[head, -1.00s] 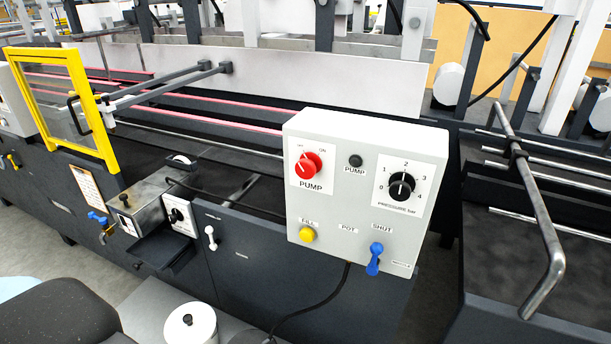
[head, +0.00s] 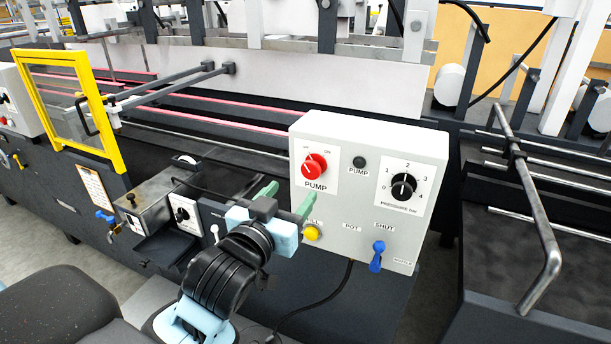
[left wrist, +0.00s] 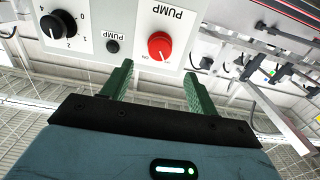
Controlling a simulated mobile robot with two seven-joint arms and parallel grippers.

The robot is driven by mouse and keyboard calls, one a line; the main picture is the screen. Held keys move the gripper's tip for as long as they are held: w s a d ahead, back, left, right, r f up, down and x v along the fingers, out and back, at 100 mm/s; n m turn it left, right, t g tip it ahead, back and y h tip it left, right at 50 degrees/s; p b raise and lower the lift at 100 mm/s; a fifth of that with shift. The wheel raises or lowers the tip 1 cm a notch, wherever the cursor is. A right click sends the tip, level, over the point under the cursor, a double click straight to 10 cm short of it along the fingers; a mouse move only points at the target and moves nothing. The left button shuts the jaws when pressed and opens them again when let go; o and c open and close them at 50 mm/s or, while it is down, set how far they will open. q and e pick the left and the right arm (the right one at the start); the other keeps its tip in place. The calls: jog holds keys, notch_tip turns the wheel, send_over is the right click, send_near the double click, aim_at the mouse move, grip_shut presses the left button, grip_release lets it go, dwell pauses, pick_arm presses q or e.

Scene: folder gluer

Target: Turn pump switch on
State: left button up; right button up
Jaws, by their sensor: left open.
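The red pump switch (head: 314,167) is a round knob on a white plate marked PUMP, on the grey control box (head: 335,217). Its white mark points up-left, toward the OFF label. The dark pump lamp (head: 359,162) is to its right. My left gripper (head: 287,198) is open and empty, its green fingers just left of and below the switch, apart from it in the picture. In the left wrist view the box appears upside down, with the red switch (left wrist: 160,45) between and beyond the open fingertips (left wrist: 158,72). My right gripper is not in view.
The box also carries a black pressure dial (head: 403,187), a yellow fill button (head: 312,233) and a blue shut lever (head: 378,256). A yellow-framed guard (head: 113,140) stands left. A bent metal bar (head: 540,220) sticks out at right.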

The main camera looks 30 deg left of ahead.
aim_at(309, 172)
pick_arm(q)
jog(key=shift+w+a, duration=0.2)
jog(key=shift+w, duration=3.7)
jog(key=shift+c, duration=0.2)
jog(key=c, duration=0.9)
jog(key=shift+c, duration=0.2)
jog(key=shift+m, duration=0.3)
jog(key=m, duration=1.3)
jog(key=shift+m, duration=0.3)
